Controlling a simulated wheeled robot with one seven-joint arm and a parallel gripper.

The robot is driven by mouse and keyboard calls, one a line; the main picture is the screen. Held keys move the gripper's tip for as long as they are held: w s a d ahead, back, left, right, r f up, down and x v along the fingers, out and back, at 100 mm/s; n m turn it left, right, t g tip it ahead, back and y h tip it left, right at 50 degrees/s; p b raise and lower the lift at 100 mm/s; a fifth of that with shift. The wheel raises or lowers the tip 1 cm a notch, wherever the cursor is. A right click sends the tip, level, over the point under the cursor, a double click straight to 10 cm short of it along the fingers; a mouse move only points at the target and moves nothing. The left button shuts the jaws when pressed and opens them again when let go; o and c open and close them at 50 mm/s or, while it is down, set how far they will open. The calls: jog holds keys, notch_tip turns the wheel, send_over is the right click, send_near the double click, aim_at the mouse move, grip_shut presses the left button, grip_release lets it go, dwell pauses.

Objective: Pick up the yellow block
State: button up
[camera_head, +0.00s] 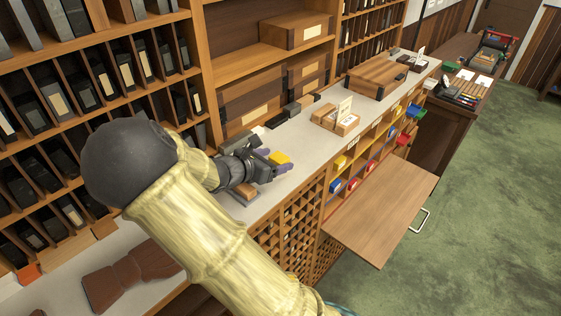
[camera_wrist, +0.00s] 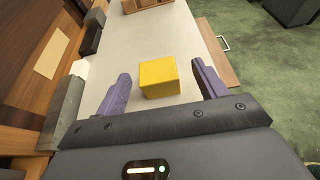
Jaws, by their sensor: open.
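The yellow block (camera_wrist: 159,78) lies on the light grey counter top (camera_wrist: 140,42). In the head view the yellow block (camera_head: 280,158) shows just beyond my fingertips, partly hidden by them. My gripper (camera_wrist: 162,84) is open, with one purple finger to the left of the block and one to the right. There is a gap between the block and each finger in the wrist view. My gripper also shows in the head view (camera_head: 272,163), low over the counter. I cannot tell how far the fingertips are above the counter surface.
Dark blocks (camera_head: 291,109) stand along the back of the counter by the shelves. A wooden holder with a card (camera_head: 336,118) stands farther along. A brown wooden box (camera_head: 375,78) is beyond it. A wooden flap (camera_head: 381,216) juts out below the counter's front edge. A brown piece (camera_head: 130,278) lies near left.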

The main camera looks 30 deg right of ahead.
aim_at(279, 157)
jog(key=shift+w+d+f+p, duration=0.1)
jog(key=shift+w+d+p, duration=0.15)
jog(key=shift+d+p, duration=0.25)
jog(key=shift+p+x, duration=0.55)
jog(key=shift+x, duration=1.35)
jog(key=shift+a+f, duration=0.1)
jog(key=shift+w, duration=0.1)
jog(key=c, duration=1.1)
jog(key=shift+r+b, duration=0.55)
jog(key=shift+b, duration=0.15)
notch_tip(279, 157, up, 5)
jog(key=shift+r+b, duration=0.2)
jog(key=shift+b, duration=0.2)
jog(key=s+d+b, duration=0.2)
jog(key=s, duration=0.4)
jog(key=s+d+b, duration=0.2)
jog(key=s, duration=0.4)
jog(key=s+d+b, duration=0.2)
jog(key=s+d, duration=0.1)
jog(key=s, duration=0.3)
jog(key=shift+s+r, duration=0.3)
jog(key=shift+s, duration=0.1)
